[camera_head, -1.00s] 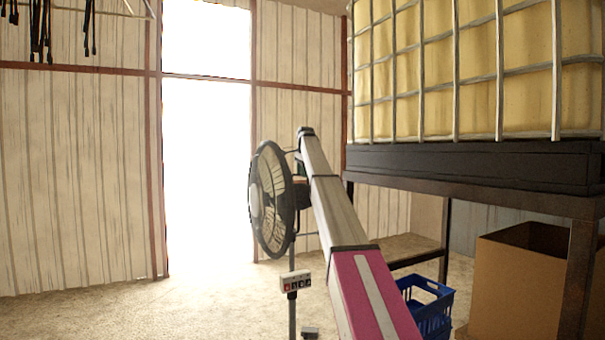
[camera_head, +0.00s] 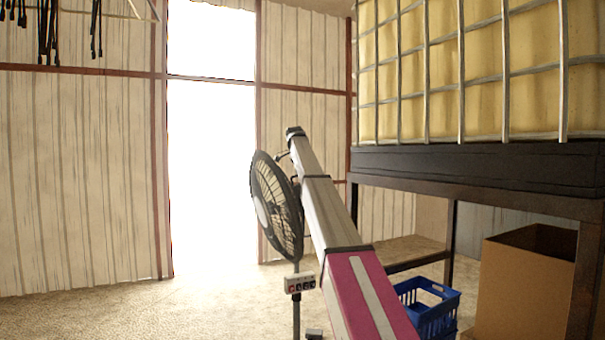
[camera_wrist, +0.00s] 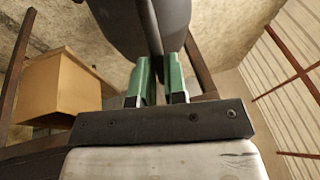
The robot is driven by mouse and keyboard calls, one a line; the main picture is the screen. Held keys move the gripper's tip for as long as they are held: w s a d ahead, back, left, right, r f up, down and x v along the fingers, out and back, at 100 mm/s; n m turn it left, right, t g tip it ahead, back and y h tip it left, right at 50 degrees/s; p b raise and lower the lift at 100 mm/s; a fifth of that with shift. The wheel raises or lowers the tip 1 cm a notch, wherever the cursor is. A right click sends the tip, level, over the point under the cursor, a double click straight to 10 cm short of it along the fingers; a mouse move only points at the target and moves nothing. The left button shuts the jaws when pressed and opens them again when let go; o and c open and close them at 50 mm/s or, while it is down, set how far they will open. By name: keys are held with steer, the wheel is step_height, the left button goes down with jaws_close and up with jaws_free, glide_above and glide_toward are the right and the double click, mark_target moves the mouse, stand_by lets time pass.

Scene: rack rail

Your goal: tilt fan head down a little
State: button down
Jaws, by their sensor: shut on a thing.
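The fan (camera_head: 277,205) stands on a thin pole left of my arm in the head view. Its round caged head faces left, and its top leans left so the face points somewhat downward. A small control box (camera_head: 300,284) sits on the pole below it. In the wrist view my gripper (camera_wrist: 158,82) has green fingers shut on a thin dark ridge of the fan head's rear housing (camera_wrist: 140,22). In the head view my arm hides the gripper and part of the fan's back.
A dark rack (camera_head: 470,168) carrying a caged yellowish tank (camera_head: 480,75) stands at right. A blue crate (camera_head: 428,312) and an open cardboard box (camera_head: 525,285) are on the floor there. Dark straps hang at top left. The floor left of the fan is clear.

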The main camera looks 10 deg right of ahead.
steer(key=c, duration=1.2)
jaws_free()
steer(key=shift+o, duration=0.2)
steer(key=shift+r, duration=0.1)
steer(key=v, duration=1)
steer(key=shift+r, duration=0.3)
steer(key=shift+s, duration=0.1)
